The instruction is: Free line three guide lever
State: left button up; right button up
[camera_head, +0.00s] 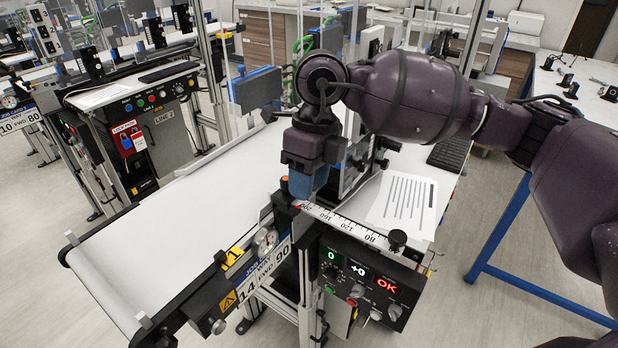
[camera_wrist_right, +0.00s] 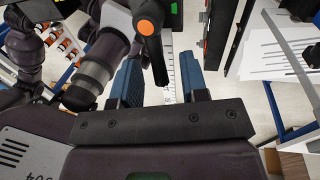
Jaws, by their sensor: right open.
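A black lever with an orange end (camera_wrist_right: 148,27) shows in the right wrist view, its shaft reaching down between my right gripper's blue fingers (camera_wrist_right: 160,85). The fingers are apart, with a gap on both sides of the shaft. The gripper points down there and hides most of the lever. No line number for this conveyor is readable. My left gripper is not in view.
The near white belt (camera_head: 165,245) is empty. A control panel (camera_head: 365,280) reads 0, +0 and a red OK; a black knob (camera_head: 397,238) stands above it. A printed sheet (camera_head: 402,204) lies to the right. A Line 2 conveyor (camera_head: 130,90) stands behind left.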

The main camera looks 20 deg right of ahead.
notch_tip(320, 180, up, 11)
jog(key=w+d, duration=0.1)
jog(key=shift+d+f, duration=0.2)
jog(key=shift+d, duration=0.15)
jog(key=shift+w, duration=0.1)
dwell(0.5)
